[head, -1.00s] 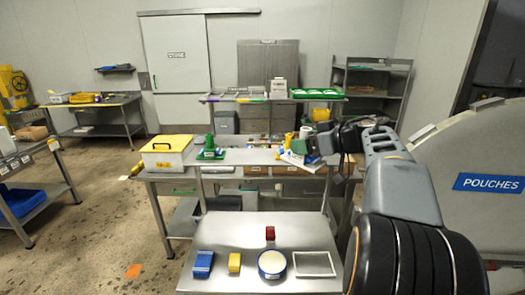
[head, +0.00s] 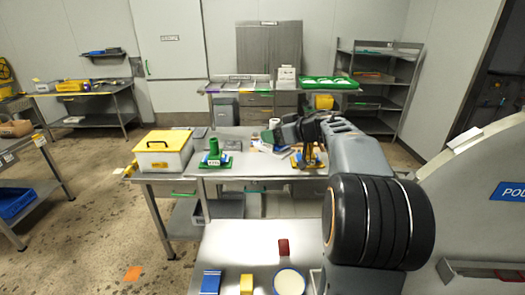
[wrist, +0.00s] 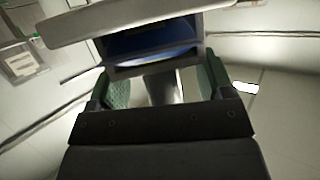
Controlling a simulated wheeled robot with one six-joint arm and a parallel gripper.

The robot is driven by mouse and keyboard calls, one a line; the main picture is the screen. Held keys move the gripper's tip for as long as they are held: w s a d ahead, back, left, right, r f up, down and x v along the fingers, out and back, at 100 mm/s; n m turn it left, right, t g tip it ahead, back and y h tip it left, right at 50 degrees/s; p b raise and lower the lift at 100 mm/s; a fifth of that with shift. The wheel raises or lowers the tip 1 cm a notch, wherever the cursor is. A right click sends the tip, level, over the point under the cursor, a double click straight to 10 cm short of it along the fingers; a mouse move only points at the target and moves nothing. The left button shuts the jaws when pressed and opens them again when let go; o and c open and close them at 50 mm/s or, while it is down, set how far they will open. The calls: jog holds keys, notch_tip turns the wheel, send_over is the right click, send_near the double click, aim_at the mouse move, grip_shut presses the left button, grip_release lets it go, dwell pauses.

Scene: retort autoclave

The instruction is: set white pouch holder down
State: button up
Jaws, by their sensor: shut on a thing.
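My gripper shows in the wrist view (wrist: 165,88) with its green-padded fingers closed on the white pouch holder (wrist: 130,22). The holder has a pale, slab-like edge and a grey box-like opening with blue inside. In the head view my arm reaches over the middle workbench (head: 240,172). The gripper end is small and partly hidden there, near a pale object behind the bench's middle. I cannot tell from these views whether the holder touches a surface.
A green stand (head: 213,154) and a white box with a yellow lid (head: 163,153) stand left on the bench. A yellow-based stand (head: 306,158) is close by my arm. A large pale machine (head: 465,190) stands right.

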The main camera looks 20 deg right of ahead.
aim_at(262, 144)
jog(key=w+f, duration=0.1)
jog(key=f, duration=0.1)
jog(key=w+a+f, duration=0.1)
jog(key=w+f, duration=0.1)
jog(key=w+a+f, duration=0.1)
jog(key=f, duration=0.1)
jog(key=shift+w+a, duration=0.25)
jog(key=shift+w, duration=0.1)
jog(key=shift+w+a+f, duration=0.1)
jog(key=shift+w+f, duration=0.1)
jog(key=shift+f, duration=1.4)
jog(key=o, duration=1.4)
jog(key=shift+s+f, duration=0.1)
jog(key=shift+f, duration=0.05)
